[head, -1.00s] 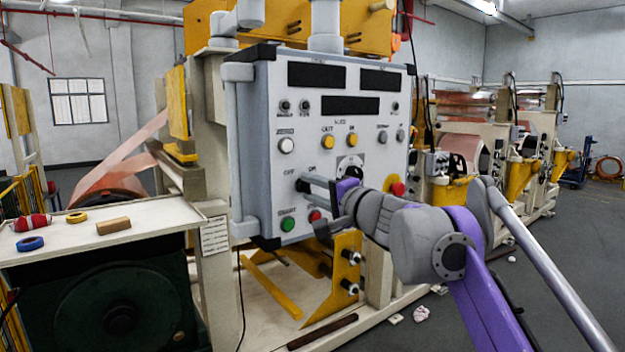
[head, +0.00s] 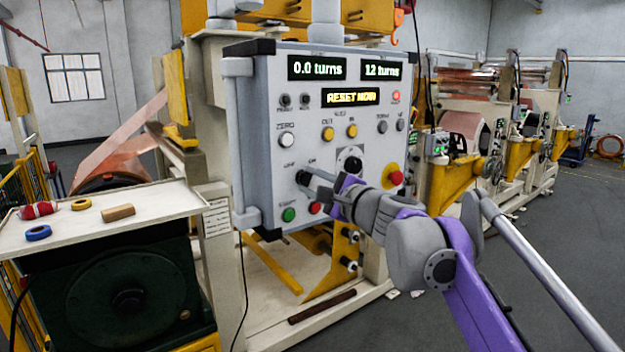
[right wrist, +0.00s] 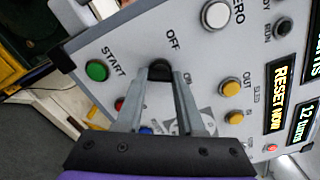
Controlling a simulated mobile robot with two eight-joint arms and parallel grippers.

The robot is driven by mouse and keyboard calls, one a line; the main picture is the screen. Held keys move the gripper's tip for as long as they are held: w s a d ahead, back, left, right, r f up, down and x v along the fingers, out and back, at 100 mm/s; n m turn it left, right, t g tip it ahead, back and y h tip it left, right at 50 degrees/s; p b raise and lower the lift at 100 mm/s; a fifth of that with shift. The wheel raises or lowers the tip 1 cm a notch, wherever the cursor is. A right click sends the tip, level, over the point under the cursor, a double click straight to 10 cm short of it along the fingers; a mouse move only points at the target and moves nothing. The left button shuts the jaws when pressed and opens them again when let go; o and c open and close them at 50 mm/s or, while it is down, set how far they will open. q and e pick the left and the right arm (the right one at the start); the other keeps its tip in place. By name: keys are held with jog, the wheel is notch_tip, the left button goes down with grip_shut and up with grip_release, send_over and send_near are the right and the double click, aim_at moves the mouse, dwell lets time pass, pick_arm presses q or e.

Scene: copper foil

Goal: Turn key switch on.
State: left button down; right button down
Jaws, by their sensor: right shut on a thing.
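The control panel (head: 262,130) is a grey box facing me. Its displays are lit and read "0.0 turns", "12 turns" and "RESET NOW" (head: 350,97). The black key switch (head: 303,177) sits at the panel's lower left, by the OFF and ON labels. My right gripper (head: 309,181) reaches it from the right and is shut on it. In the right wrist view the two fingers close around the black switch (right wrist: 160,70), just below the OFF label. The fingertips partly hide the switch, so its exact angle is hard to tell. My left gripper is not in view.
Green START (head: 289,214) and red (head: 315,208) buttons lie just below the switch. A red emergency button (head: 396,177) on yellow and a black dial (head: 350,162) are to its right. A bench (head: 150,208) with tape rolls stands at left.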

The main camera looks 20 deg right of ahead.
dwell(0.5)
jog(key=c, duration=0.5)
grip_release()
jog(key=b+v, duration=0.1)
jog(key=v, duration=0.9)
jog(key=shift+s+d+r, duration=0.1)
jog(key=shift+s+d, duration=0.05)
jog(key=shift+s, duration=0.25)
